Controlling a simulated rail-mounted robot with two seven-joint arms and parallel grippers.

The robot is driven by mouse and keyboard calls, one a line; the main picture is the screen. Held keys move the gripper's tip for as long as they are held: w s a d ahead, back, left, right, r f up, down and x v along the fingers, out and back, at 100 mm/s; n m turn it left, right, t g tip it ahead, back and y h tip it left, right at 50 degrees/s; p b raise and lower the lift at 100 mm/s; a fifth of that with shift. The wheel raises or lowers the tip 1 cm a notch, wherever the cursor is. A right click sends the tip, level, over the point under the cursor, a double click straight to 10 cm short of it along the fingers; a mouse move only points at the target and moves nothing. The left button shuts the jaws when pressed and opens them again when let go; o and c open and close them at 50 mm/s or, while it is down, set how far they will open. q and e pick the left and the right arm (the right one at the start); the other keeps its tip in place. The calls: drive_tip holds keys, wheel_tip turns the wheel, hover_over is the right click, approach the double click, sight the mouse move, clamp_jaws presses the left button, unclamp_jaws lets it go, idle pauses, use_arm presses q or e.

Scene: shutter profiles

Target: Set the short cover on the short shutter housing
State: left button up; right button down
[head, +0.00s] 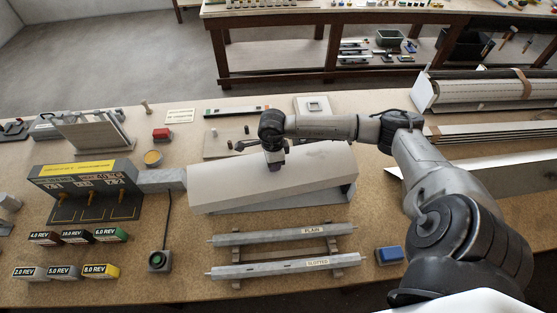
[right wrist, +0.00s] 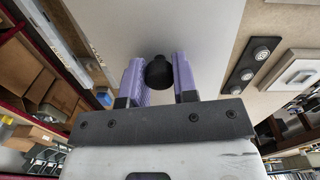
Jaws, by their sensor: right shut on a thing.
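The short cover (head: 225,186) is a long pale beige panel with a bent front face at the middle of the bench. It lies over the short shutter housing (head: 349,194), whose grey end shows below the cover's right end. The cover hides most of the housing, and I cannot tell whether it rests fully on it. My right gripper (head: 275,163) is above the cover's middle. In the right wrist view, its purple fingers (right wrist: 160,82) are shut on a black knob (right wrist: 159,72) on the cover (right wrist: 160,25). My left gripper is out of view.
A grey box with a yellow label (head: 85,185) stands left of the housing. Two labelled bars, plain (head: 290,234) and slotted (head: 285,268), lie on brackets in front. A blue block (head: 389,255) is at front right. Longer shutter profiles (head: 490,90) fill the back right.

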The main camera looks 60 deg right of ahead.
drive_tip(key=shift+d+f+m, duration=0.15)
drive_tip(key=shift+d+m, duration=0.65)
drive_tip(key=shift+d, duration=0.65)
wheel_tip(320, 180, down, 8)
drive_tip(key=b, duration=0.5)
drive_tip(key=shift+b, duration=0.3)
drive_tip(key=shift+f, duration=0.3)
drive_tip(key=shift+s+f+b, duration=0.1)
drive_tip(key=shift+f+b, duration=0.2)
drive_tip(key=shift+b, duration=0.15)
drive_tip(key=c, duration=0.8)
unclamp_jaws()
drive_tip(key=shift+r, duration=0.1)
